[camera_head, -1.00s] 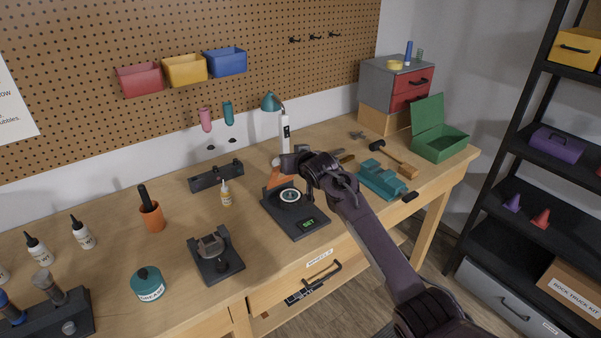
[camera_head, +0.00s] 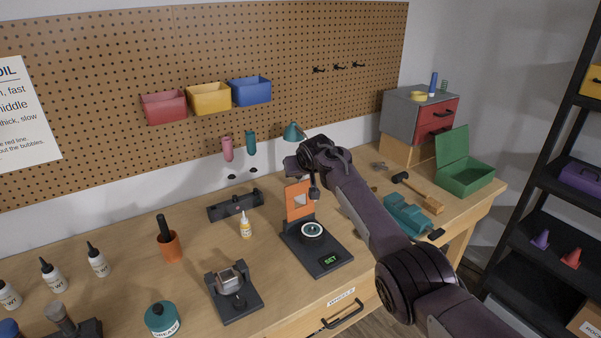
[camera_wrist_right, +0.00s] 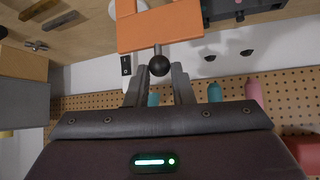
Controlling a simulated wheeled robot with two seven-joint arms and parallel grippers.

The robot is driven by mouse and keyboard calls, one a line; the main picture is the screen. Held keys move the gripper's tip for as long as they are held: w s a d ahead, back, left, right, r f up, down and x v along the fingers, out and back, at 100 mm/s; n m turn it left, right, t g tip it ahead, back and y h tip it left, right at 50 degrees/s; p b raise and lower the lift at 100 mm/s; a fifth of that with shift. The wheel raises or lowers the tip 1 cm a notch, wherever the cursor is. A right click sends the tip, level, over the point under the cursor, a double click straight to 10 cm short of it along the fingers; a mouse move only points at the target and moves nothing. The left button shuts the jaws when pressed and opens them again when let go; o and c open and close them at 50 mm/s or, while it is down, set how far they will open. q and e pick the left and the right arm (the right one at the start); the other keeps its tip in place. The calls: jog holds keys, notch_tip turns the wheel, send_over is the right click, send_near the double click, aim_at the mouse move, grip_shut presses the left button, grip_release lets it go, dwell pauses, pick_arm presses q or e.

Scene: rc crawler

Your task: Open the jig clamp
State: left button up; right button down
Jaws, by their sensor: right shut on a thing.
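The jig (camera_head: 330,262) is a dark base on the bench with a green "SET" display. A round dark wheel with a pale ring (camera_head: 312,232) sits in it. Its orange clamp plate (camera_head: 297,205), with a square window, stands roughly upright at the back of the base. It also shows in the wrist view (camera_wrist_right: 172,28), with a black ball knob (camera_wrist_right: 160,67) on a short stem. My right gripper (camera_wrist_right: 160,82) has its fingers on either side of the knob, shut on it. In the head view the right gripper (camera_head: 313,181) is beside the plate, partly hidden by its wrist. My left gripper is not in view.
A second dark fixture (camera_head: 234,292) and a teal grease jar (camera_head: 161,319) stand left of the jig. A small glue bottle (camera_head: 246,226) and a dark rack (camera_head: 235,205) are behind. A teal tool (camera_head: 407,215), a mallet (camera_head: 420,192) and a green box (camera_head: 465,178) lie right.

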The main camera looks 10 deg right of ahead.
jog(key=shift+w+a+r, duration=0.1)
jog(key=shift+w+r, duration=0.05)
jog(key=shift+r, duration=0.35)
jog(key=c, duration=1.6)
grip_release()
jog(key=shift+c, duration=0.2)
jog(key=o, duration=0.4)
jog(key=shift+a+f, duration=0.1)
jog(key=shift+f, duration=0.15)
jog(key=shift+b+v, duration=0.95)
jog(key=shift+v, duration=3)
jog(key=shift+f, duration=0.1)
